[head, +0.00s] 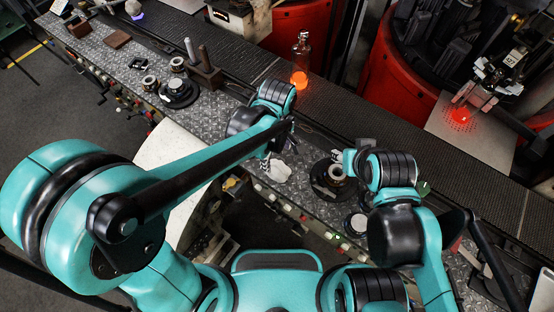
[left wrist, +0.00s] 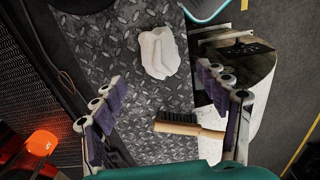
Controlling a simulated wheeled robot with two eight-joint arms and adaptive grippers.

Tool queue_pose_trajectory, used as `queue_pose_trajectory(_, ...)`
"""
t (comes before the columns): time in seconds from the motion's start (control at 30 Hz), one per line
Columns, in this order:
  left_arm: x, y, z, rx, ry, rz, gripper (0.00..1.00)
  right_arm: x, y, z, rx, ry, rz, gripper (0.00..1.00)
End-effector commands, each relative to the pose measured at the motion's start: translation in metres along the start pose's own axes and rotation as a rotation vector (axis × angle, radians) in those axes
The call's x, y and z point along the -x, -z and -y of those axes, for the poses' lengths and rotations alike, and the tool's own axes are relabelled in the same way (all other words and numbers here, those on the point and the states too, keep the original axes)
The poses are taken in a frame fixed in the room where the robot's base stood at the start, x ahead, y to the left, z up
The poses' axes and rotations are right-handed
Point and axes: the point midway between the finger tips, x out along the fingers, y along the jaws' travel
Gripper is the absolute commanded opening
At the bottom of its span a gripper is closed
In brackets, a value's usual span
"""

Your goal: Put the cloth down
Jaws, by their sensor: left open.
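The white cloth (head: 277,173) lies crumpled on the diamond-plate bench, near its front edge. It also shows in the left wrist view (left wrist: 159,53), apart from the fingers. My left gripper (left wrist: 163,112) is open, with its two fingers spread wide and no cloth between them. In the head view my left gripper (head: 284,140) is partly hidden by its own arm, just above the cloth in the picture. My right gripper (head: 346,160) shows only in part at the end of the right arm, and its jaws cannot be made out.
A wooden brush (left wrist: 190,128) with dark bristles shows between the finger lines. A round black fixture (head: 325,182) sits on the bench right of the cloth. A bottle with a glowing orange base (head: 300,77) stands on the dark conveyor (head: 345,118). Red machines (head: 385,75) stand behind.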

Motion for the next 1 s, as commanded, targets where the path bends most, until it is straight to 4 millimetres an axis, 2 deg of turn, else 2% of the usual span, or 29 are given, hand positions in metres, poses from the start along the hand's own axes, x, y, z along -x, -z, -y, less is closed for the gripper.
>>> queue_pose_trajectory(0.03, 0.013, 0.0, 0.0, 0.0, 0.0, 0.0, 0.74, 0.004, 0.003, 0.0, 0.0, 0.0, 0.0, 0.4)
queue_pose_trajectory(0.2, 0.035, 0.0, 0.0, 0.0, 0.0, 0.0, 0.74, 0.009, 0.006, 0.0, 0.0, 0.0, 0.0, 0.4)
queue_pose_trajectory(0.47, 0.042, 0.001, 0.001, -0.005, -0.003, -0.001, 0.74, 0.009, 0.007, 0.0, 0.0, 0.0, 0.0, 0.4)
queue_pose_trajectory(0.57, 0.049, 0.01, 0.009, -0.045, -0.032, -0.008, 0.74, 0.009, 0.007, 0.0, 0.0, 0.0, 0.0, 0.4)
queue_pose_trajectory(0.67, 0.062, 0.028, 0.026, -0.149, -0.099, -0.035, 0.74, 0.009, 0.007, 0.0, 0.0, 0.0, 0.0, 0.4)
queue_pose_trajectory(0.77, 0.078, 0.052, 0.052, -0.303, -0.187, -0.1, 0.74, 0.009, 0.007, 0.0, 0.0, 0.0, 0.0, 0.4)
queue_pose_trajectory(1.0, 0.098, 0.096, 0.115, -0.681, -0.308, -0.366, 0.74, 0.009, 0.007, 0.0, 0.0, 0.0, 0.0, 0.4)
